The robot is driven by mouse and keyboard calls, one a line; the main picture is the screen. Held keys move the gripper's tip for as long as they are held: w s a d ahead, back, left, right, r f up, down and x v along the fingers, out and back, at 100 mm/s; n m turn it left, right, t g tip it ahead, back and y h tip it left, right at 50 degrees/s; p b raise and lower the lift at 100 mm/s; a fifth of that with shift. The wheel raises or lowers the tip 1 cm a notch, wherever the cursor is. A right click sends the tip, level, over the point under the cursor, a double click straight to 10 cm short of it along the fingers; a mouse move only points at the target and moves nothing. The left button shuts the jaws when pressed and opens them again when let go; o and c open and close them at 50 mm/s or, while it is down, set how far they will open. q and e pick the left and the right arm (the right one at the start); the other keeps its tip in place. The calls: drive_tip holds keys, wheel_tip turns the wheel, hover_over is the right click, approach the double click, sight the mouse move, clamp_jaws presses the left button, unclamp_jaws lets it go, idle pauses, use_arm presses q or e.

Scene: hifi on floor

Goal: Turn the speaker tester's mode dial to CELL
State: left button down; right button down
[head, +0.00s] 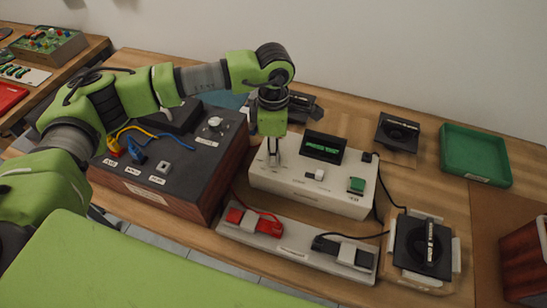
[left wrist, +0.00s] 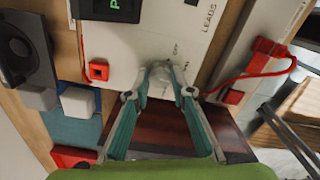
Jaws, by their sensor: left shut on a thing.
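The speaker tester (head: 300,190) is a white box on the wooden bench, with a dark display (head: 322,147) showing green text. My left gripper (head: 272,160) points down at the left end of its top. In the left wrist view the gripper (left wrist: 163,88) is shut on the pale round mode dial (left wrist: 165,70), with a green finger on each side. Printed labels lie around the dial; I make out LEADS, but the fingers and blur hide which mark the dial points to. My right gripper is not in view.
A dark-topped wooden box (head: 205,150) with knobs and cables stands left of the tester. A tray with red and black clips (head: 255,222) lies in front. A speaker (head: 422,245) sits right, and a green tray (head: 475,155) behind it.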

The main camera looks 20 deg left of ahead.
use_arm(q)
drive_tip(key=shift+m+b, duration=1.05)
drive_tip(key=shift+m, duration=0.05)
drive_tip(key=shift+r, duration=0.1)
drive_tip(key=c, duration=1.8)
unclamp_jaws()
drive_tip(key=shift+o, duration=0.2)
wheel_tip(320, 180, up, 12)
